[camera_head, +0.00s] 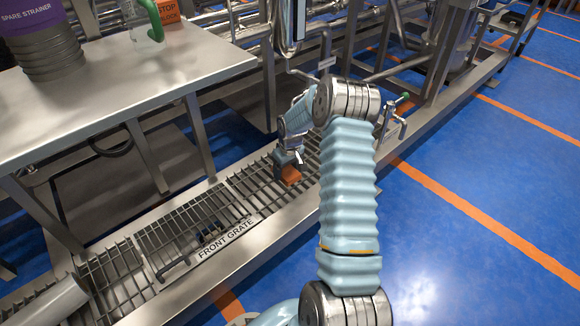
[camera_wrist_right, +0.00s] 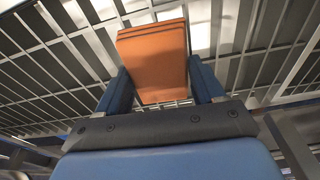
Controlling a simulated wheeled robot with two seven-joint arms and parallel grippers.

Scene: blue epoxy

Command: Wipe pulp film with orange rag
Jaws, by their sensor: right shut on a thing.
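My right gripper (camera_head: 287,163) reaches down to the metal floor grate beside the steel bench. It is shut on the orange rag (camera_head: 291,176), which shows as a small orange patch below the fingers. In the right wrist view the orange rag (camera_wrist_right: 155,58) is a folded block between the two blue fingers of the right gripper (camera_wrist_right: 163,85), with the grate bars behind it. I cannot tell whether the rag touches the grate. The pulp film is not clearly visible. My left gripper is not in view.
The grate (camera_head: 180,232) runs diagonally and carries a "FRONT GRATE" label (camera_head: 229,237). A steel bench (camera_head: 120,85) stands left, holding a stack labelled "SPARE STRAINER" (camera_head: 50,55). Pipes and a frame stand behind. Blue floor (camera_head: 470,210) with orange lines is clear at right.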

